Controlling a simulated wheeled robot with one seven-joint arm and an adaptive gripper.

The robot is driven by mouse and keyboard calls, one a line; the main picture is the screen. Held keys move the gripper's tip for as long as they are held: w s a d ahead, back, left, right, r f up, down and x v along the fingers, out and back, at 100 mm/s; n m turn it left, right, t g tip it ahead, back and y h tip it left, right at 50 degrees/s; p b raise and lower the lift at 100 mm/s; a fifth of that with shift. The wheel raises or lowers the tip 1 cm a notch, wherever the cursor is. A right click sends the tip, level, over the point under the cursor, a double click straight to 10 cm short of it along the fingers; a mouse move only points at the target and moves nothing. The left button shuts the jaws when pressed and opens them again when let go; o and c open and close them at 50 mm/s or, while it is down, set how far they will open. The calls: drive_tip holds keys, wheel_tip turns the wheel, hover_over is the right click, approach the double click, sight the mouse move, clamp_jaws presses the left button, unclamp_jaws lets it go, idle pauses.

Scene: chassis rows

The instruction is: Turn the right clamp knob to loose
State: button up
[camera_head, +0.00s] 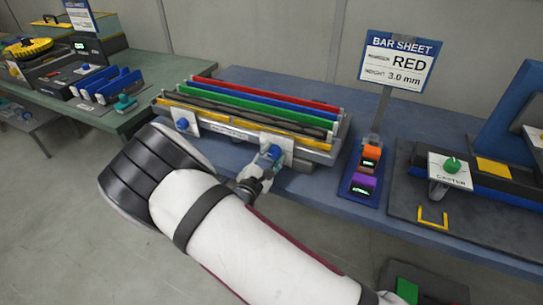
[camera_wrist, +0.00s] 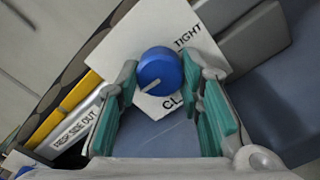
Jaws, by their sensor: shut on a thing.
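The right clamp knob is a round blue knob (camera_wrist: 157,68) on a white label plate (camera_wrist: 215,20), on the front of the bar rack (camera_head: 225,130). It also shows in the head view at the front right of the rack, partly covered by my gripper (camera_head: 262,164). In the wrist view, my gripper (camera_wrist: 160,78) has its green-padded fingers on both sides of the knob, shut on it. The knob's white line points to the lower left. "TIGHT" is readable to the upper right; a "loose" mark is not seen. The left clamp knob (camera_head: 182,124) is blue too.
Red, blue, green, dark and yellow bars lie along the rack. A "BAR SHEET" sign (camera_head: 399,62) reads RED, 3.0 mm. An orange and purple device (camera_head: 365,170) and a caster fixture (camera_head: 450,170) stand to the right. A green-topped bench (camera_head: 165,68) is at left.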

drive_tip(key=shift+f, duration=0.1)
idle(0.3)
drive_tip(key=o, duration=1.2)
drive_tip(key=shift+c, duration=0.2)
drive_tip(key=v, duration=1.2)
